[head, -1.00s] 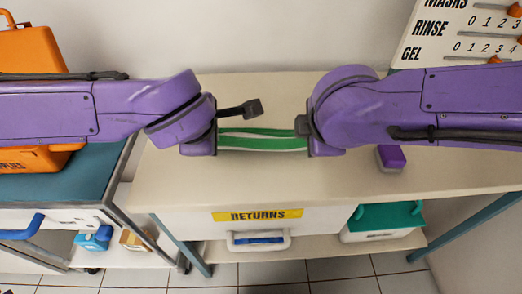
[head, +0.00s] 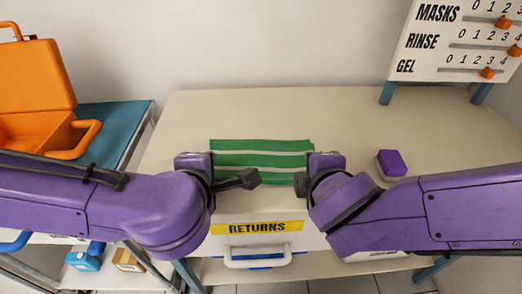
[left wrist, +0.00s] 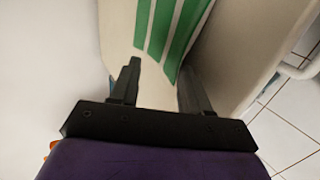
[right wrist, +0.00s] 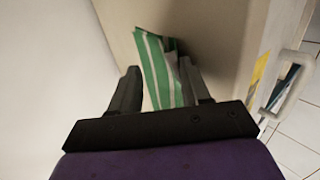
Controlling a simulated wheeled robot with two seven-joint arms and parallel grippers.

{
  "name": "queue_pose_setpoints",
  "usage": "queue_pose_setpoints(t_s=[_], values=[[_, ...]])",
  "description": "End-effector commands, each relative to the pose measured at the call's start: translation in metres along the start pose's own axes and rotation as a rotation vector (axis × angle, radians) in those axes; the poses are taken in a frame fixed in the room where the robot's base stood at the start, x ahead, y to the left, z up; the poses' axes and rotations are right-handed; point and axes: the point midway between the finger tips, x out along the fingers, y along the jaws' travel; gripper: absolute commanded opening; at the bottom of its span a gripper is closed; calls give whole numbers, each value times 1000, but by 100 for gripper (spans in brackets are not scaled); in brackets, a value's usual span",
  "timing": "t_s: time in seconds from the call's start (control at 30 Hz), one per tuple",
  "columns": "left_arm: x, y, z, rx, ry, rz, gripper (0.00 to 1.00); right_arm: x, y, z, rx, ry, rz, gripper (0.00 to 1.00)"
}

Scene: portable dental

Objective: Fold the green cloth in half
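The green cloth (head: 262,160), with white stripes, lies near the front edge of the table. It shows ahead of and partly between the left fingers (left wrist: 158,30), and between the right fingers (right wrist: 165,70). My left gripper (head: 228,178) is at the cloth's left side and my right gripper (head: 306,172) at its right side. Both wrist views show the fingers apart. In the right wrist view the cloth's near edge seems raised or folded beside the right finger. The grippers partly hide the cloth's side edges in the head view, so contact is unclear.
A purple block (head: 391,163) sits on the table (head: 330,110) to the right. A drawer labelled RETURNS (head: 258,228) is below the front edge. An open orange case (head: 40,90) stands on the left table. A slider board (head: 455,45) stands at the back right.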

Motion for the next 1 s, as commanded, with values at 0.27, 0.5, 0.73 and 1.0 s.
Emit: queue_pose_setpoints(t_s=[0.27, 0.5, 0.73, 1.0], values=[[-3, 3, 1, 0, -2, 2, 47, -4, 3, 0, 3, 0, 1, 47], [-42, 24, 2, -1, -3, 5, 47, -43, 23, 1, 6, 2, 2, 47], [-84, 35, 2, -1, -3, 3, 47, -85, 34, 1, 3, 1, 2, 47], [-102, 38, 2, 2, -1, -2, 47, -102, 38, 2, 1, -2, -1, 47]])
